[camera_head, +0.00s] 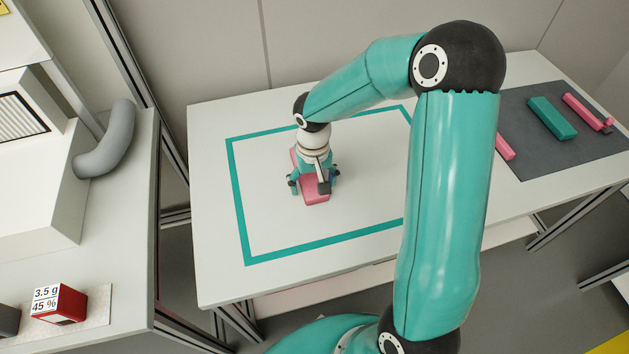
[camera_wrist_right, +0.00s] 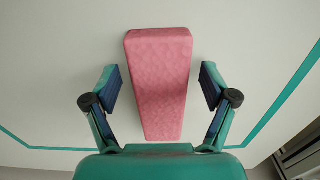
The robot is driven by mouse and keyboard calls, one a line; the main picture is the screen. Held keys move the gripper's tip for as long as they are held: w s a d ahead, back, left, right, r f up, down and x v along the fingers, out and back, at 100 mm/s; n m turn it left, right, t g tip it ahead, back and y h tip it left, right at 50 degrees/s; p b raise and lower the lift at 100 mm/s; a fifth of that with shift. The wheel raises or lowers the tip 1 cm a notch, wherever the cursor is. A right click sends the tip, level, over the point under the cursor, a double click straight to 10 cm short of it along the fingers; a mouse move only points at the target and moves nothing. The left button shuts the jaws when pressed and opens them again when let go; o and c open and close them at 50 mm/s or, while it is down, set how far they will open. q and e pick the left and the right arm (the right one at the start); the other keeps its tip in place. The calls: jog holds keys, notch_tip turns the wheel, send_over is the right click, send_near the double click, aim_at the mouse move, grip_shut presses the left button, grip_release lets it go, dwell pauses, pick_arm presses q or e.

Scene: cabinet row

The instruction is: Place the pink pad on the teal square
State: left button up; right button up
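The pink pad (camera_head: 316,194) lies on the white table inside the teal square outline (camera_head: 238,205), with the outline's right side partly hidden by my right arm. My right gripper (camera_head: 313,182) points down over the pad in the head view and hides its middle. In the right wrist view the pad (camera_wrist_right: 160,70) lies between the two spread fingers of the right gripper (camera_wrist_right: 160,88). A gap shows on each side, so the fingers are open and not touching it. My left gripper is not in view.
A dark grey mat (camera_head: 535,160) at the table's right holds a teal block (camera_head: 552,118) and pink pieces (camera_head: 587,111). A side counter at left carries a grey curved handle (camera_head: 107,142) and a red box (camera_head: 60,304). White table surface around the pad is clear.

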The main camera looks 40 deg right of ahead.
jog(key=shift+r, duration=0.15)
notch_tip(320, 180, up, 12)
jog(key=p, duration=0.1)
dwell(0.5)
dwell(0.4)
